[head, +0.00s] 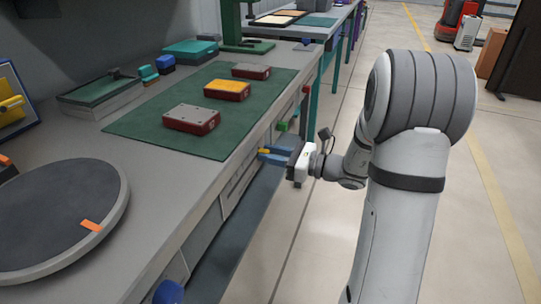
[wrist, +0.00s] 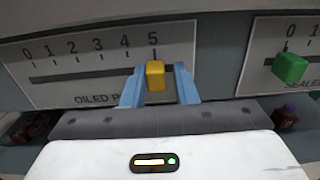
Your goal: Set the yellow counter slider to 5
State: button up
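The yellow counter slider (wrist: 155,75) sits at the right end of its slot, below the 5 on a white scale plate (wrist: 85,60) marked 0 to 5. Part of the lettering under the scale reads "OILED P"; the rest is hidden by my finger. My gripper (wrist: 160,86) has its blue fingers on either side of the slider. The left finger is close to it or touching; a small gap shows on the right, so the gripper looks open around it. In the head view, my gripper (head: 272,156) is at the bench front, with the yellow slider (head: 264,151) between its fingers.
A green slider (wrist: 290,67) sits near 0 on a neighbouring plate to the right; it also shows in the head view (head: 282,126). On the bench are a green mat (head: 150,127) with three boxes and a round turntable (head: 50,215).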

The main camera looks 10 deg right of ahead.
jog(key=shift+o, duration=1.4)
jog(key=shift+w+d, duration=0.1)
jog(key=shift+o, duration=0.6)
jog(key=p+v, duration=0.1)
jog(key=v, duration=0.6)
jog(key=shift+s+d+p, duration=0.25)
jog(key=shift+s+p, duration=0.05)
jog(key=shift+p, duration=0.05)
